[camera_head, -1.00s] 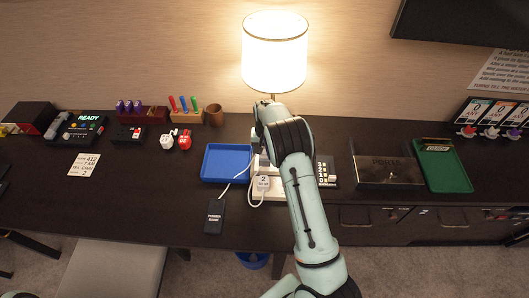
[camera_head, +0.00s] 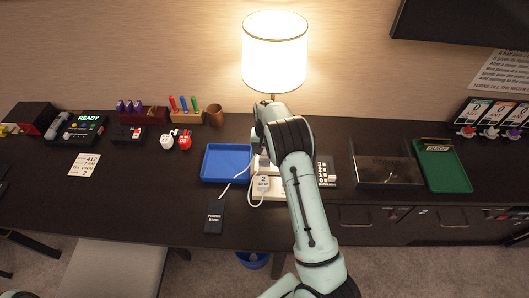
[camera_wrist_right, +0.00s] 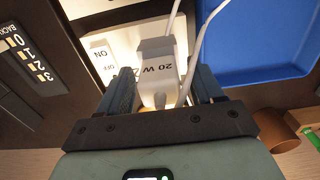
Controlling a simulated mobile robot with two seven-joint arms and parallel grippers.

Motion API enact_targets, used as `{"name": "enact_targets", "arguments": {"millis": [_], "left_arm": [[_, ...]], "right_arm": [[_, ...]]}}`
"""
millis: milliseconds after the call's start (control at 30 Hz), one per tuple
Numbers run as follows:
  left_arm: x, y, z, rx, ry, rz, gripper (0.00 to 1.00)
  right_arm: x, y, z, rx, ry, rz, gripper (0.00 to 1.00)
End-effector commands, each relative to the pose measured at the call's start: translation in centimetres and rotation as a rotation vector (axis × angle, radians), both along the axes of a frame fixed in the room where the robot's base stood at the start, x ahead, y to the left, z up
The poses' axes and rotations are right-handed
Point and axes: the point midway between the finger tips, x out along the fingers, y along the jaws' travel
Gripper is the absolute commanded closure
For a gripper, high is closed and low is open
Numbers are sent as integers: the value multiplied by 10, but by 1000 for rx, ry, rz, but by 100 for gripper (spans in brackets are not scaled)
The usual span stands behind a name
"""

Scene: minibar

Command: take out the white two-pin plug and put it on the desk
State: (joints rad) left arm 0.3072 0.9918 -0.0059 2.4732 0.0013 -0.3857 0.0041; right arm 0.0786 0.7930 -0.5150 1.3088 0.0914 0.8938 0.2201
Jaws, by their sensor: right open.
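A white plug marked "20 W" (camera_wrist_right: 158,58) shows in the right wrist view, with a white cable rising past it. My right gripper (camera_wrist_right: 163,76) has its two fingers apart on either side of this plug; whether they touch it is unclear. In the head view, my right gripper's fingers are hidden behind its own arm. A white plug marked "2" (camera_head: 262,184) sits on the pale power strip (camera_head: 279,195) there, with a white cord. I cannot tell if both views show the same plug. The pins are hidden.
The dark desk (camera_head: 130,200) is bare at the front left. A blue tray (camera_head: 227,162) lies left of the strip. A black power bank (camera_head: 214,218) lies in front. A dark box (camera_head: 388,172) and green tray (camera_head: 445,170) stand right; a lamp (camera_head: 274,55) stands behind.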

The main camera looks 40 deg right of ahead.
Motion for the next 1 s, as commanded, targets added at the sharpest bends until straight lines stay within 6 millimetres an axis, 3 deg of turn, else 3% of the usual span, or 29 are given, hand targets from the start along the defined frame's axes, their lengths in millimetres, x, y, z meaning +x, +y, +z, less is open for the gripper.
{"name": "enact_targets", "arguments": {"millis": [267,467,500,1000], "left_arm": [[2,0,1,0,-2,0,47],[2,0,1,0,-2,0,47],[2,0,1,0,-2,0,47],[5,0,3,0,-6,0,47]], "right_arm": [[0,0,1,0,-1,0,34],[0,0,0,-1,-1,0,96],[0,0,1,0,-1,0,100],[1,0,17,-1,-2,-1,100]]}}
